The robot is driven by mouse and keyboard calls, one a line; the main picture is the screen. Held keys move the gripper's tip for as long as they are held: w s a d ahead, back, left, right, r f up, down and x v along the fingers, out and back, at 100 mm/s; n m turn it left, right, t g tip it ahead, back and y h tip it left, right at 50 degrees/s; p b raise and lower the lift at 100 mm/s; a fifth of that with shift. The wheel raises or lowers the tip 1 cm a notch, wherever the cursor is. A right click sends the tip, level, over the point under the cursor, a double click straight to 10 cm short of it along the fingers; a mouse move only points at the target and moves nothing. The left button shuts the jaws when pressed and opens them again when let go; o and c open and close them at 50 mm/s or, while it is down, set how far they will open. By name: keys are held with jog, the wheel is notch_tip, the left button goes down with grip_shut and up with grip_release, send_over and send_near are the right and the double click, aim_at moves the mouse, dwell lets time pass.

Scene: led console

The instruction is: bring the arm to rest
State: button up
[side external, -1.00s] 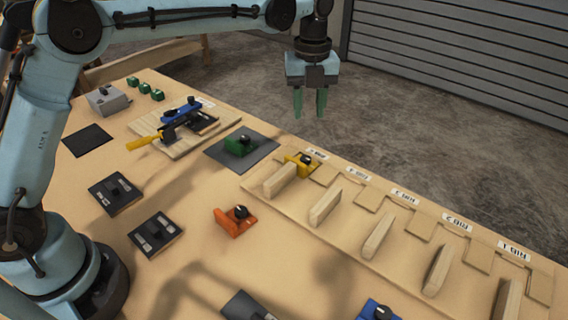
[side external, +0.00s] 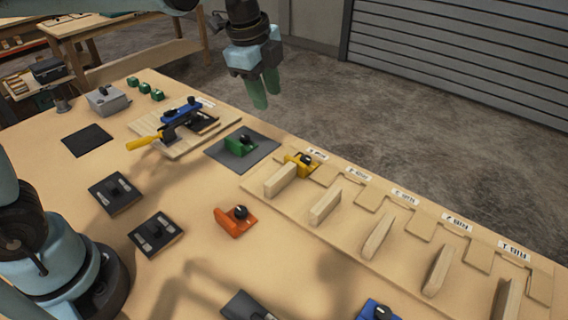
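My gripper (side external: 264,92) hangs high in the air at the top middle of the side external view, over the far side of the table. Its two green fingers point down and slightly right. They overlap from this angle, so the gap between them is hard to judge, and I see nothing held. Below it, a green block with a black knob (side external: 240,146) sits on a dark square mat (side external: 222,157). My arm's upper links are mostly out of the frame at the top left.
A yellow block (side external: 298,166) sits at the first slot of a wooden rack (side external: 348,238) with upright dividers. An orange block (side external: 232,223) and a blue block (side external: 376,311) stand on the open table. A yellow-handled clamp fixture (side external: 178,125) and a grey box (side external: 106,99) are farther back.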

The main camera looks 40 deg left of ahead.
jog(key=s+a+f+n+t, duration=0.2)
jog(key=s+n, duration=0.4)
jog(key=n, duration=0.2)
jog(key=s+a+f+n+t, duration=0.2)
jog(key=s+a+f+n, duration=0.1)
jog(key=s+n, duration=0.4)
jog(key=shift+s+a+n, duration=0.15)
jog(key=shift+s+n, duration=0.1)
jog(key=shift+n, duration=0.45)
jog(key=shift+f, duration=0.1)
